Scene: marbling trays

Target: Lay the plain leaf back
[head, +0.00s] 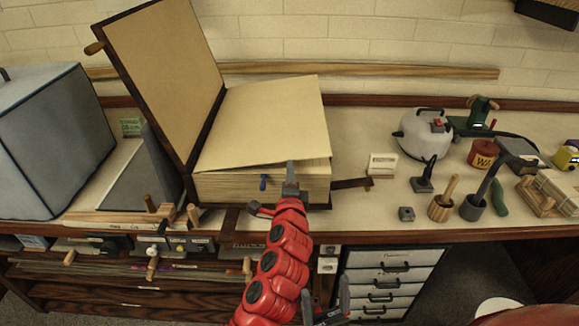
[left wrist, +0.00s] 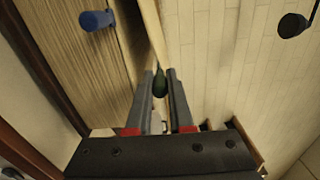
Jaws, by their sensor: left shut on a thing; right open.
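A large open book lies on the bench with its thick page block (head: 250,187) facing me. Its plain cream top leaf (head: 270,118) lies over the block, its near edge raised slightly so a thin wedge gap shows. My left gripper (head: 290,172) is at that near edge. In the left wrist view its fingers (left wrist: 160,88) are shut on a small dark green tab (left wrist: 160,80) at the edge of the leaf (left wrist: 150,30). My right gripper (head: 326,303) is open and empty, low in front of the bench.
The brown-edged cover (head: 160,75) stands tilted up at the book's left. A grey box (head: 45,140) stands further left. A small white card (head: 382,164), a kettle-like pot (head: 424,133) and several tools are to the right. Drawers (head: 390,283) lie below the bench.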

